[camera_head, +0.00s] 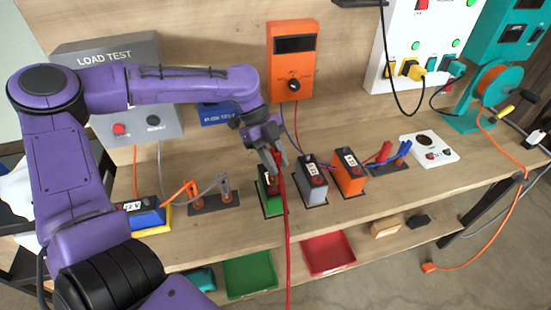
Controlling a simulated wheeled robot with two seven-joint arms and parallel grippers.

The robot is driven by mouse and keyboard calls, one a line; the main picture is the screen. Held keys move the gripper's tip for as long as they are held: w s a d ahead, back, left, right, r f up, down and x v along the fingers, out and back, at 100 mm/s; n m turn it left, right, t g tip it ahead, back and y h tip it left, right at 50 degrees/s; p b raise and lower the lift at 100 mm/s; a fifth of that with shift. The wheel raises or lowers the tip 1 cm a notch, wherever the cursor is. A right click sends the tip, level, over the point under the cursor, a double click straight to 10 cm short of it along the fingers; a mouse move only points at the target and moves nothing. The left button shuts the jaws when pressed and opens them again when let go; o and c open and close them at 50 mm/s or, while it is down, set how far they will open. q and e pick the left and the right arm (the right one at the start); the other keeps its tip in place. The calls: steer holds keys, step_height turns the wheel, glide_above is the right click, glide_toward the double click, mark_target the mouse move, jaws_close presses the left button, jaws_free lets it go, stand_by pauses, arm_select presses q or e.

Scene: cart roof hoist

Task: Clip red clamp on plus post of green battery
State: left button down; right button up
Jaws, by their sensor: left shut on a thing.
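The green battery (273,206) stands on a dark mat near the middle of the bench, with its top partly hidden by my left gripper. My left gripper (273,163) points down over the battery's top, shut on the red clamp (279,161). Only a little of the clamp shows between the fingers. Its red cable (287,250) hangs down past the battery's right side and over the bench's front edge. I cannot tell whether the clamp touches the plus post. My right gripper is not in view.
A grey battery (312,183) and an orange battery (350,176) stand close to the right. Other clamps sit in a holder (216,203) to the left. A red tray (328,254) and a green tray (250,275) lie on the lower shelf. An orange meter (292,58) hangs behind.

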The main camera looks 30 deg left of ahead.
arm_select(q)
steer(key=shift+s+r, duration=0.1)
steer(key=shift+s, duration=0.05)
steer(key=shift+p, duration=0.35)
stand_by(0.4)
steer(key=shift+p, duration=0.3)
stand_by(0.5)
steer(key=shift+p, duration=0.3)
steer(key=shift+f+b, duration=0.85)
steer(key=shift+f, duration=0.85)
